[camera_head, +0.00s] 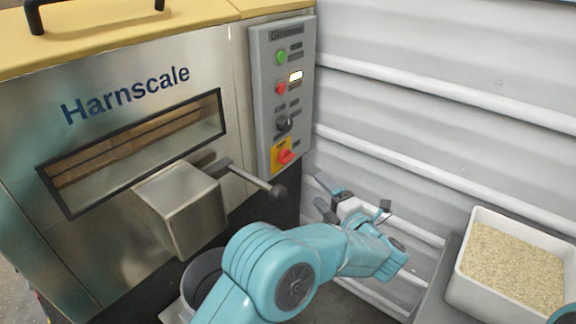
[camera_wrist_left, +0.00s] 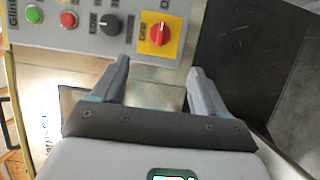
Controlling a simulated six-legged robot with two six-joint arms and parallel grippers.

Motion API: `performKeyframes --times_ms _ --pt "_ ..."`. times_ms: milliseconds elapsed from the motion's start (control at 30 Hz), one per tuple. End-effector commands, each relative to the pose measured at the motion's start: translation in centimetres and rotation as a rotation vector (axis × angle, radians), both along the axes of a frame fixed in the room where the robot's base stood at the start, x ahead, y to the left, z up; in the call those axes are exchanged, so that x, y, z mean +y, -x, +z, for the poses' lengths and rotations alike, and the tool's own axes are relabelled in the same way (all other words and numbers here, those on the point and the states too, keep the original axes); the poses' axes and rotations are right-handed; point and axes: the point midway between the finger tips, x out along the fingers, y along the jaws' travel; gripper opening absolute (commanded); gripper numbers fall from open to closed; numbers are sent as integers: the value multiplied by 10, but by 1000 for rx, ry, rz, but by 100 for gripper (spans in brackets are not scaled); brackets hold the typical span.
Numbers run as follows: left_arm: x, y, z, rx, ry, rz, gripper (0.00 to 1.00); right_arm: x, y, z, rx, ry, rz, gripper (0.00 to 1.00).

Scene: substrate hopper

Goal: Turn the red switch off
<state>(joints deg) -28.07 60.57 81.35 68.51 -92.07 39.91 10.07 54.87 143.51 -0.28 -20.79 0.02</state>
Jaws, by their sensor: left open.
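The red switch (camera_head: 286,157) is a rotary knob on a yellow plate, low on the grey control panel (camera_head: 262,95). In the left wrist view the red switch (camera_wrist_left: 160,35) sits just beyond the fingertips, roughly between them in line; its handle runs nearly along the picture's vertical. My left gripper (camera_head: 323,195) is right of and below the switch in the head view, apart from it. In the left wrist view the left gripper (camera_wrist_left: 158,68) has its fingers spread with nothing between them. My right gripper does not show.
The panel also has a green button (camera_head: 281,57), a red button (camera_head: 280,88) and a black knob (camera_head: 284,123) above the switch. A white tub of grain (camera_head: 470,225) stands right.

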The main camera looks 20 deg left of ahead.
Motion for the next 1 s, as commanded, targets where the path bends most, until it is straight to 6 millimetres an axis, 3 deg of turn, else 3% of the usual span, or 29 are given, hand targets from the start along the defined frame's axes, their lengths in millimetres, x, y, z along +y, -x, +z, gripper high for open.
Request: performKeyframes --times_ms 167,633,1000 --pt "18 -14 0 -2 3 5 73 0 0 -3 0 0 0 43" --pt "94 -87 -1 -1 1 -1 73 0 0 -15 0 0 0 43" --pt "115 -108 0 2 -2 -4 73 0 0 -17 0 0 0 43"
